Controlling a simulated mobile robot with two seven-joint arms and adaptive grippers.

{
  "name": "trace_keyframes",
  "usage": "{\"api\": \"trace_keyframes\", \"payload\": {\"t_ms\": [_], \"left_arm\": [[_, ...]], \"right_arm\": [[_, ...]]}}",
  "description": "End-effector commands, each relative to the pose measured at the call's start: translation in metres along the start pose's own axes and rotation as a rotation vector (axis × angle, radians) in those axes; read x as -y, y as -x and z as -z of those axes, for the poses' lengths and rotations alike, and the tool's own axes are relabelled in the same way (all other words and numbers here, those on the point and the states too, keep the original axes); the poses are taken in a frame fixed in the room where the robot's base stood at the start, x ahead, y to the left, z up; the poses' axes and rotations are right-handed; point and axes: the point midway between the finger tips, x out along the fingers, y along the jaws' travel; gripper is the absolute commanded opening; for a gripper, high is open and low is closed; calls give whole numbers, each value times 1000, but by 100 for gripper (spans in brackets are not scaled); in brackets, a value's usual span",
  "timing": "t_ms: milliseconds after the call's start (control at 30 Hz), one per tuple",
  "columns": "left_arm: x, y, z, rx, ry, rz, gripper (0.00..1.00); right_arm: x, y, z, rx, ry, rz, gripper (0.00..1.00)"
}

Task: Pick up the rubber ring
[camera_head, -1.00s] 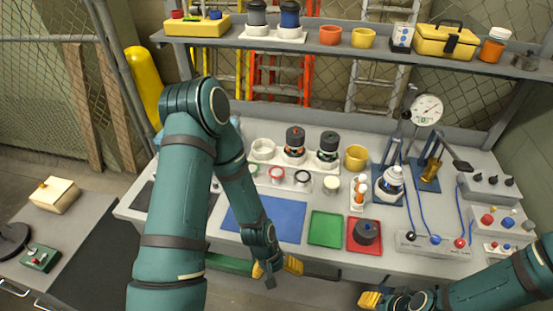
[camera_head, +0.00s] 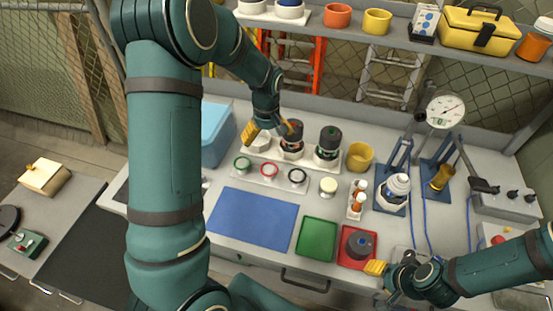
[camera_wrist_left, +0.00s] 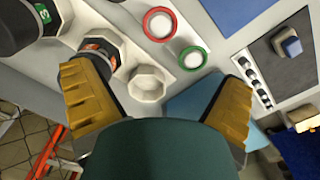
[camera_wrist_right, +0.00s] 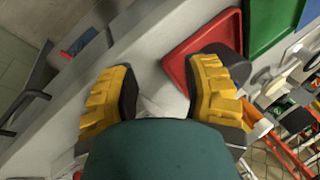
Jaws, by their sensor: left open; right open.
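Three rings sit in a row on white holders on the bench: a green ring (camera_head: 242,164), a red ring (camera_head: 269,170) and a black ring (camera_head: 297,176). The pictures do not settle which is the rubber ring. In the left wrist view, the red ring (camera_wrist_left: 160,10) and green ring (camera_wrist_left: 193,47) lie beyond the jaws; the black one is not visible there. My left gripper (camera_head: 271,130) is open and empty above the back of the bench, over a white octagonal cup (camera_wrist_left: 149,83). My right gripper (camera_head: 383,277) is open and empty near the front edge.
Two dark-capped units (camera_head: 329,140) stand beside the left gripper. A blue mat (camera_head: 253,220), green tray (camera_head: 316,240) and red tray (camera_head: 345,258) lie in front. A shelf (camera_head: 330,33) overhangs the back. A blue box (camera_head: 215,130) stands left.

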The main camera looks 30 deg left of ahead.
Motion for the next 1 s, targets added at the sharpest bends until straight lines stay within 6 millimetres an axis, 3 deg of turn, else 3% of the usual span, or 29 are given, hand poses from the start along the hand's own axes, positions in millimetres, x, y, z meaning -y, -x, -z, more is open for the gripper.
{"api": "trace_keyframes", "payload": {"t_ms": [400,733,1000], "left_arm": [[1,-69,-1,4,0,3,98],[0,-95,-1,3,-1,2,98],[-2,-132,-1,3,-1,2,98]], "right_arm": [[0,-1,0,1,0,0,47],[0,1,0,0,0,0,47],[1,4,1,1,1,0,47]]}}
